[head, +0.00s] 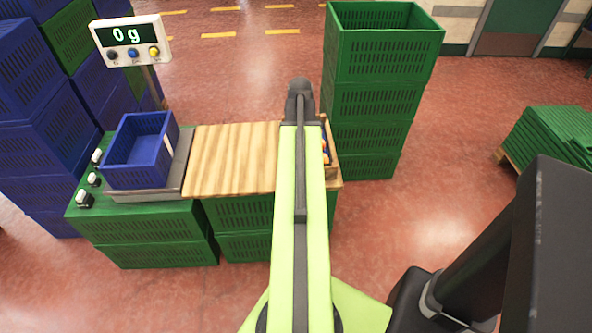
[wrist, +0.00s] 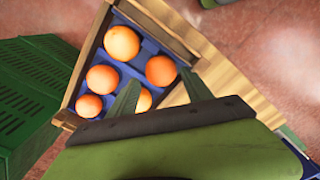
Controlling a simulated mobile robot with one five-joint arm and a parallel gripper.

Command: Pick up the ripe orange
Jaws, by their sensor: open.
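In the wrist view, several oranges lie on a blue tray insert (wrist: 152,48) inside a wooden crate (wrist: 185,22). One deep-coloured orange (wrist: 161,70) lies between the tips of my gripper (wrist: 160,76), which is open and empty. A paler orange (wrist: 122,43) is at the top, and two oranges (wrist: 102,79) (wrist: 89,106) are at the left. Another, yellowish orange (wrist: 143,100) is partly hidden behind the gripper. I cannot tell whether the fingers touch any fruit. In the head view my arm hides most of the crate (head: 331,172).
A blue crate (head: 138,152) stands on a scale at the left, whose display (head: 131,41) reads 0 g. A bare wooden board (head: 232,160) lies between scale and orange crate. A tall stack of green crates (head: 375,100) rises just behind the orange crate.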

